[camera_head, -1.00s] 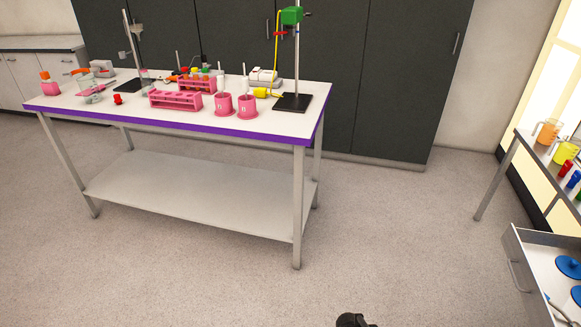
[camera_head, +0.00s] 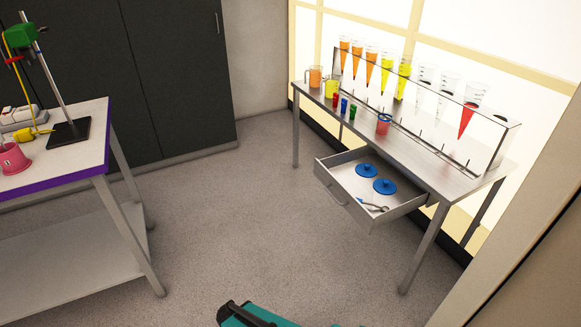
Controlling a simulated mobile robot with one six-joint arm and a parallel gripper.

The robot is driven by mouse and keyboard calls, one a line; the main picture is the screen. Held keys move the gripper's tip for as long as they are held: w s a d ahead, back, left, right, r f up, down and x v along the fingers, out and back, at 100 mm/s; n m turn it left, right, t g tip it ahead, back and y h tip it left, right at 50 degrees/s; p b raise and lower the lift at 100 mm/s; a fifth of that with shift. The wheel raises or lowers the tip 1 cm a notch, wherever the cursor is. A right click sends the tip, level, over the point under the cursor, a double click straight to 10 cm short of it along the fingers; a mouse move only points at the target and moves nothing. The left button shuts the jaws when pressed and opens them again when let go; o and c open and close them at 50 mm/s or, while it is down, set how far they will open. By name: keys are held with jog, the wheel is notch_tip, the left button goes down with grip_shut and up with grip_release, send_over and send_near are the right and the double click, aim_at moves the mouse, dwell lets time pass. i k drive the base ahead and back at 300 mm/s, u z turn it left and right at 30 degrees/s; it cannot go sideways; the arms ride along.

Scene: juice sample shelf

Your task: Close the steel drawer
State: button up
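The steel drawer (camera_head: 343,203) is pulled out from under the steel table (camera_head: 408,159) at the right. Its bar handle (camera_head: 335,196) is on the front panel, facing left toward the open floor. Two round blue lidded items (camera_head: 384,186) and a small metal tool (camera_head: 373,206) lie inside it. A dark and teal part of my own arm shows at the bottom edge, well apart from the drawer. My gripper's fingers cannot be made out.
A white bench with a purple edge (camera_head: 52,187) stands at the left. The floor (camera_head: 222,218) between it and the drawer is clear. Sample cones hang in a rack (camera_head: 420,104) on the steel table, with beakers and small coloured cups in front.

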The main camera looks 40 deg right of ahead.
aim_at(340, 179)
jog(key=z, duration=0.95)
jog(key=k, duration=1.05)
jog(key=z, duration=0.45)
jog(key=i, duration=1)
